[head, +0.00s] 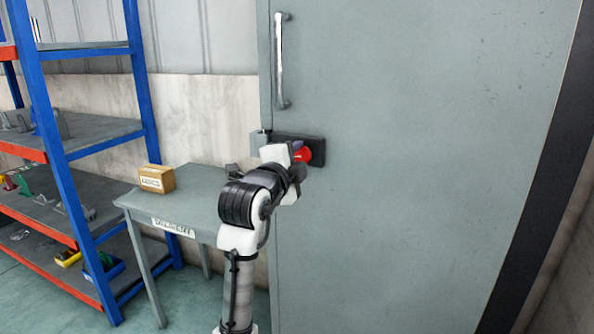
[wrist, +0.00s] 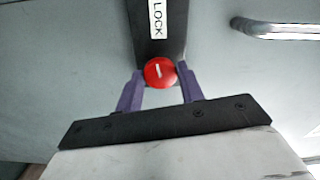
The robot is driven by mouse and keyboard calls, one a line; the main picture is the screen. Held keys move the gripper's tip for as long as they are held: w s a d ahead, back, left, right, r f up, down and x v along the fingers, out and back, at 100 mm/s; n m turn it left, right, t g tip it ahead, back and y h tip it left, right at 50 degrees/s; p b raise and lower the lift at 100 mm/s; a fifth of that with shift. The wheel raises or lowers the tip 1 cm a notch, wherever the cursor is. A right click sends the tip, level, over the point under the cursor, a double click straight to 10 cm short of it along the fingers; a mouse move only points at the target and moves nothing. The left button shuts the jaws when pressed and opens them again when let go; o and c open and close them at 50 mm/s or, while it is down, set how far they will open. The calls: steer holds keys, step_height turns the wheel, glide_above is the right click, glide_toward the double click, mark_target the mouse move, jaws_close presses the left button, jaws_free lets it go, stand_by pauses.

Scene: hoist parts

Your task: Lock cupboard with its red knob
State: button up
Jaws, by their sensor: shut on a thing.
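The cupboard (head: 420,150) is a tall grey metal door that fills the right half of the head view. A dark lock plate (head: 318,143) is fixed near its left edge; it also shows in the wrist view (wrist: 161,48) with a white LOCK label. The red knob (head: 304,155) sits on this plate, and in the wrist view (wrist: 160,72) a white mark on it runs nearly upright with a slight tilt. My gripper (wrist: 160,75) is shut on the knob, with one purple finger on each side. In the head view my arm partly hides the knob.
A vertical metal handle (head: 281,60) is above the lock plate. A grey table (head: 205,195) with a small cardboard box (head: 157,179) stands left of the cupboard. A blue and orange shelf rack (head: 52,150) holding parts stands at the far left.

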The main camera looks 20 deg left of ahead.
steer(key=shift+m+b, duration=0.65)
steer(key=shift+m, duration=0.45)
steer(key=o, duration=1)
steer(key=shift+c, duration=0.2)
steer(key=s+b, duration=0.1)
steer(key=s, duration=1.2)
steer(key=shift+s+a, duration=0.25)
steer(key=shift+s, duration=0.15)
